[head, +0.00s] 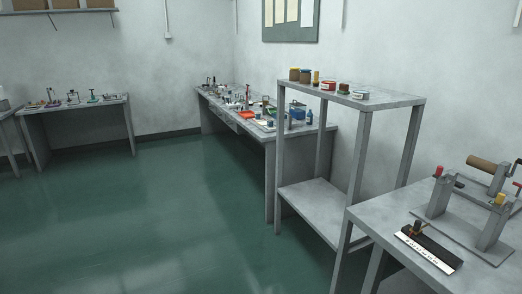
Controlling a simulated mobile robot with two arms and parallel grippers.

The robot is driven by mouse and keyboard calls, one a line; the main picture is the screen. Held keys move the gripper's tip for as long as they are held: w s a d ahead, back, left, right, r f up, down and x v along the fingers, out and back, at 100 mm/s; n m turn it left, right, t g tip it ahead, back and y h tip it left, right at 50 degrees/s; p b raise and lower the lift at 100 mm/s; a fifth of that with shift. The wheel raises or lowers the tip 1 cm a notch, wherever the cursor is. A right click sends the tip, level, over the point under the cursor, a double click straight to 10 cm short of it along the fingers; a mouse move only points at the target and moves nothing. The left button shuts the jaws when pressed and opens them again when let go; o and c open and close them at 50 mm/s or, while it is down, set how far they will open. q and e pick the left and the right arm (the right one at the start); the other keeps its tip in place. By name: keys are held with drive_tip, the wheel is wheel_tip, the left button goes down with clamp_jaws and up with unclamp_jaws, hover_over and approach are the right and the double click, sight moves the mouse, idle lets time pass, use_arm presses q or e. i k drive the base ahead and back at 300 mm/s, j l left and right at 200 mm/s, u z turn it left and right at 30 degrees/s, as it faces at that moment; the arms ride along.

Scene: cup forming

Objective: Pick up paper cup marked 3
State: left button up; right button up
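I cannot make out a paper cup marked 3 in the head view. Several small jars and tins, including a red tin (328,84) and a white and red tin (361,95), stand on a tall grey shelf stand (398,101). No mark 3 is readable on any of them. Neither of my grippers is in view.
A near table (376,222) at right holds a roller device (440,195) and a black tool with a white strip (428,249). Another table (80,107) with small items stands at the far left. The green floor (150,220) is clear in the middle and left.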

sight(270, 122)
drive_tip(key=i+j+u, duration=0.4)
drive_tip(key=i, duration=0.55)
drive_tip(key=i+u, duration=0.4)
drive_tip(key=i, duration=0.55)
drive_tip(key=i+z, duration=0.15)
drive_tip(key=i, duration=0.35)
drive_tip(key=i+j+z, duration=0.1)
drive_tip(key=i, duration=0.4)
drive_tip(key=i+j+z, duration=0.15)
drive_tip(key=i, duration=0.35)
drive_tip(key=i+j+z, duration=0.1)
drive_tip(key=i+j, duration=0.25)
drive_tip(key=i, duration=0.15)
